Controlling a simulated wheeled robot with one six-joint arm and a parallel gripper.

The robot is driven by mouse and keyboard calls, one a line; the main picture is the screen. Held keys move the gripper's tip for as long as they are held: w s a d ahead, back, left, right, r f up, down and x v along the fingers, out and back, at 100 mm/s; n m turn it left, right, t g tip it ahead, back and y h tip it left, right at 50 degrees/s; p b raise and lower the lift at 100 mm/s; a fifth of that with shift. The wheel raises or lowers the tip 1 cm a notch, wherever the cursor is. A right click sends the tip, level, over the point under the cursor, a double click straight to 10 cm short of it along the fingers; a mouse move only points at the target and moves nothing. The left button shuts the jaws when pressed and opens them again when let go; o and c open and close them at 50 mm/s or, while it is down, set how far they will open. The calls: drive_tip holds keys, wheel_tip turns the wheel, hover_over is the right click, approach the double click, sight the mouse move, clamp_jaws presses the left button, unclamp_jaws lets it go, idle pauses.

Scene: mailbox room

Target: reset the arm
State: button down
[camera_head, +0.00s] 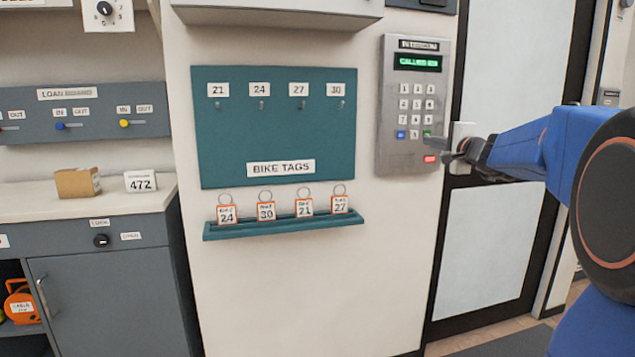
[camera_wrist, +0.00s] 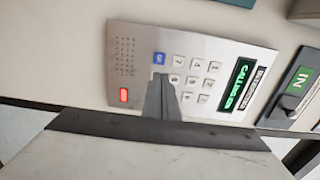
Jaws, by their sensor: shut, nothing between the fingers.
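My gripper (camera_head: 452,149) is shut and empty at the right of the head view. Its tip is in front of the lower right of the intercom panel (camera_head: 386,130), close to the green key and above the red button. In the wrist view the closed fingers (camera_wrist: 162,99) overlap the keypad of the intercom (camera_wrist: 125,72). I cannot tell whether the tip touches a key. The intercom's green display (camera_head: 417,63) is lit and reads "CALLING" with a number that is hard to read. My arm comes in from the right edge, stretched toward the panel.
A teal bike tags board (camera_head: 230,130) with empty hooks hangs left of the intercom. A teal ledge (camera_head: 285,229) below holds several tags. A grey cabinet (camera_head: 115,280) with a cardboard box (camera_head: 77,183) stands at left. A dark-framed door (camera_head: 490,240) is behind my arm.

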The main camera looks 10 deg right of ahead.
drive_tip(key=s+a+f+n+g+y, duration=0.2)
drive_tip(key=s+a+f+n, duration=0.1)
drive_tip(key=s+a+f, duration=0.4)
drive_tip(key=s+a+f+n+g+y, duration=0.1)
drive_tip(key=s+a+f+n+g, duration=0.25)
drive_tip(key=a, duration=0.55)
drive_tip(key=s+a+f+n+g+y, duration=0.2)
drive_tip(key=s+a+f+n, duration=0.3)
drive_tip(key=a, duration=0.4)
drive_tip(key=s+a+f+n+g+h, duration=0.1)
drive_tip(key=s+a+f+n+g, duration=0.1)
drive_tip(key=s+f, duration=0.5)
drive_tip(key=s+a+f+n+g+h, duration=0.1)
drive_tip(key=s+f+g, duration=0.1)
drive_tip(key=s+f, duration=0.5)
drive_tip(key=s+d+f+n+g+h, duration=0.1)
drive_tip(key=s+d+f, duration=0.1)
drive_tip(key=s, duration=0.4)
drive_tip(key=s+d+f+n+h, duration=0.2)
drive_tip(key=s+f, duration=0.2)
drive_tip(key=s, duration=0.3)
drive_tip(key=shift+d+g+h, duration=0.2)
drive_tip(key=shift+g+h, duration=0.1)
drive_tip(key=shift+g, duration=0.05)
drive_tip(key=shift+r, duration=0.1)
